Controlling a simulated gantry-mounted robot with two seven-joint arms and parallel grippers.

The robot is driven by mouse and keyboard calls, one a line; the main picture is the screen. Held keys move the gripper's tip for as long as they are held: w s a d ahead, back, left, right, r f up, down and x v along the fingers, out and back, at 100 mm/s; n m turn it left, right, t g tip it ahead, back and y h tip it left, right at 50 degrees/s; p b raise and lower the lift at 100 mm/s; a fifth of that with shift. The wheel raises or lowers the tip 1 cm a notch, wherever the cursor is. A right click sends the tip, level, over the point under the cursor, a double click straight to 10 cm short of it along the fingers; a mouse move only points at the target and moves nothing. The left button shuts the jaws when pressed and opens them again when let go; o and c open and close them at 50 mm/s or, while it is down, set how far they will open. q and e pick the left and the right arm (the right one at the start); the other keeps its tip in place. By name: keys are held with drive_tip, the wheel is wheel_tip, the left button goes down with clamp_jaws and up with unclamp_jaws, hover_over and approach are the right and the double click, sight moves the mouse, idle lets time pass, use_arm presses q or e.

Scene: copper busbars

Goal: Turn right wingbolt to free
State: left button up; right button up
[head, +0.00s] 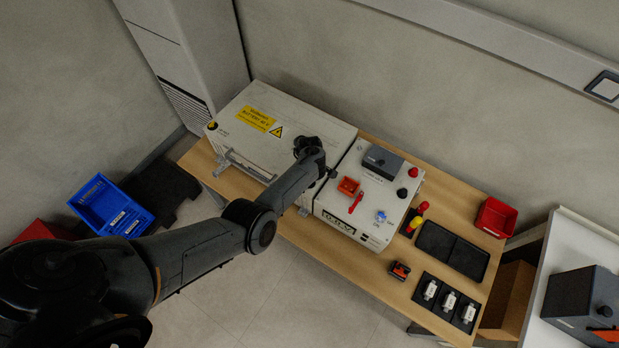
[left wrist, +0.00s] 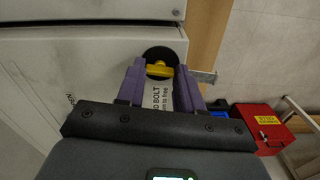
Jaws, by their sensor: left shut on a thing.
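The right wingbolt (left wrist: 158,70) is a yellow wing on a round black base, on a white panel in the left wrist view. My left gripper (left wrist: 161,72) has its two purple fingers on either side of the yellow wing and is shut on it. A label (left wrist: 160,98) with "BOLT" and smaller text shows between the fingers. In the head view my left arm reaches over the white battery box (head: 245,150) to its right end; the wingbolt and the fingertips are hidden there. My right gripper is in neither view.
A control box (head: 375,185) with a red lever and knobs stands close beside the battery box. A black and yellow round part (head: 212,126) sits at the battery box's left corner. A black tray (head: 452,250) and a red bin (head: 494,217) are farther right.

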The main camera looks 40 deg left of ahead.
use_arm(q)
drive_tip(key=shift+n, duration=0.7)
drive_tip(key=o, duration=1)
drive_tip(key=shift+o, duration=0.2)
